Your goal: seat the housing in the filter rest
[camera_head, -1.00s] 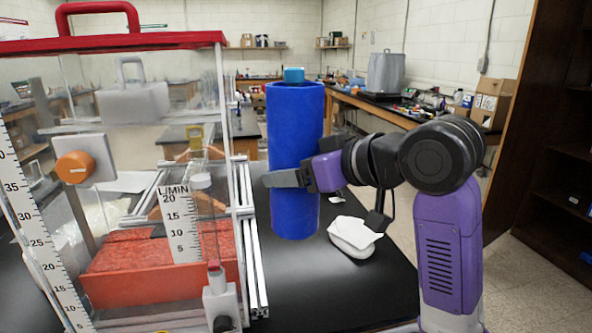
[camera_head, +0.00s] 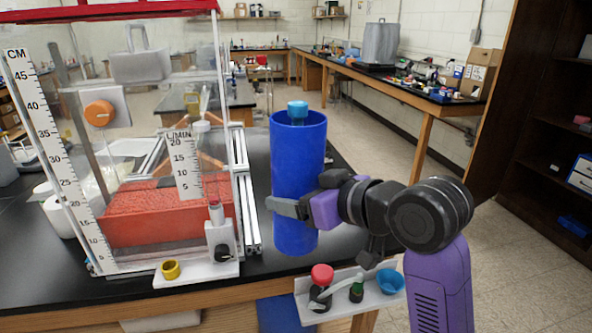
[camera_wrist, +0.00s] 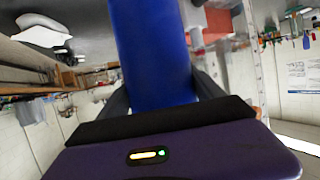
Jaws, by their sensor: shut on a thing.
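In the wrist view the blue cylinder (camera_wrist: 153,50) runs up between the two dark fingers. I cannot tell whether its base touches the black bench (camera_head: 262,262). Silver extrusion rails (camera_head: 240,190) lie just left of the housing, apart from it in the picture. I cannot tell for sure which part is the filter rest.
A clear tank with a red block (camera_head: 150,212) and a centimetre scale (camera_head: 52,140) fills the left. A flow meter (camera_head: 219,240) and a yellow ring (camera_head: 170,270) are at its front. A small shelf (camera_head: 340,300) with bottles and a blue bowl (camera_head: 390,281) hangs below the bench edge.

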